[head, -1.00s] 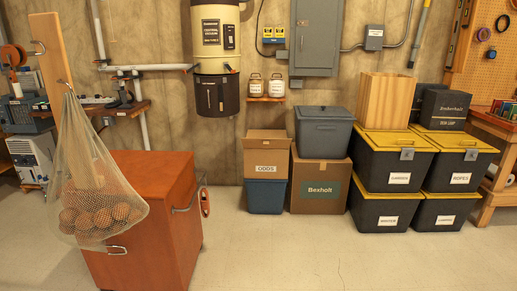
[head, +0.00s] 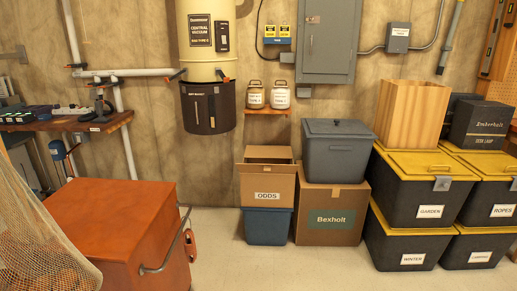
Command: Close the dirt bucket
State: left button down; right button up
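The dirt bucket (head: 208,112) is a dark, round bucket with a small label, on the wall at upper left of centre in the head view. It sits directly under the cream central vacuum canister (head: 197,35). Its rim looks slightly slanted against the canister's base, and a pale part of the canister shows above it. I cannot tell whether the latches are fastened. Neither gripper is in view.
An orange-brown cabinet (head: 105,225) with a metal handle stands at front left, beside a hanging net (head: 35,235). Two small jars (head: 268,95) sit on a shelf right of the bucket. Boxes (head: 330,215) and yellow-lidded bins (head: 415,195) line the wall. Floor below the bucket is partly clear.

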aim_at(208, 108)
jog(key=i, duration=2.45)
